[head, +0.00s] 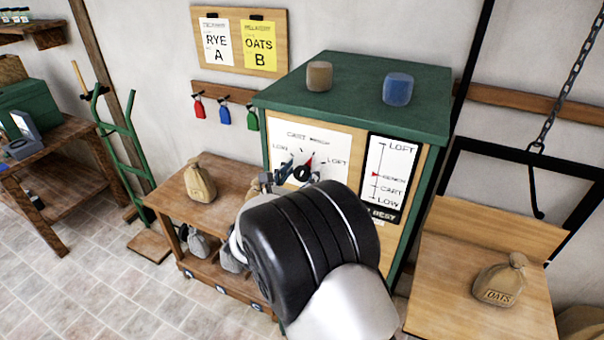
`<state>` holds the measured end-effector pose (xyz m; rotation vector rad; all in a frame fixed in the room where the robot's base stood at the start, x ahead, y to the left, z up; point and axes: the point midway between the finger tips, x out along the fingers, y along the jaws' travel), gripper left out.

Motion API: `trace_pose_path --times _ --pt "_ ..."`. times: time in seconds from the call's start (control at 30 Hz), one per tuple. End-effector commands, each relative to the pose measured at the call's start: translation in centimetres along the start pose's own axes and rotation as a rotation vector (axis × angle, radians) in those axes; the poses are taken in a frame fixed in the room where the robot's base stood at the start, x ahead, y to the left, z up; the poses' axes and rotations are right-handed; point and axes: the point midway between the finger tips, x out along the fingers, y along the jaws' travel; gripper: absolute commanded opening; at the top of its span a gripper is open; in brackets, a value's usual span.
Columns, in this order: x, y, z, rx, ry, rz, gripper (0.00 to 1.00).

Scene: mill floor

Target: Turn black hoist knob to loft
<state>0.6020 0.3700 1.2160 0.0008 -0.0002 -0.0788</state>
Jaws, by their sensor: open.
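The black hoist knob (302,174) is on a white dial plate (330,147) on the front of the green-topped cabinet. The plate reads LOW, CART, BENCH and LOFT from left to right. The knob's red pointer (309,162) tilts up and right, roughly toward BENCH and short of LOFT. My gripper (278,178) is open, at the left of the knob and close to it. I cannot tell whether it touches. My arm hides the area below the knob. The gauge (391,180) beside the dial has its red marker near BENCH.
A brown cylinder (319,76) and a blue one (397,88) stand on the cabinet top (350,92). A wooden bench with a sack (200,182) is at the left. At the right, an OATS sack (500,281) sits on a wooden platform (440,290) under a chain and hook (538,205).

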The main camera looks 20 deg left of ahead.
Motion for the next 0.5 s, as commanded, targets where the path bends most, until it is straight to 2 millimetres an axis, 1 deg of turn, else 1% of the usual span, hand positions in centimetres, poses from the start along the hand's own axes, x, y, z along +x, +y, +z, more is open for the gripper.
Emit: trace_pose_path --times 0.1,0.37,0.4,0.5 --pt "0.69 0.01 -0.05 -0.001 0.0 0.001 0.56" --pt "0.83 0.02 -0.02 -0.001 0.0 0.001 0.56" --pt "0.83 0.01 -0.02 -0.001 0.0 0.001 0.56" --pt "0.82 0.01 -0.02 -0.001 0.0 0.001 0.49"
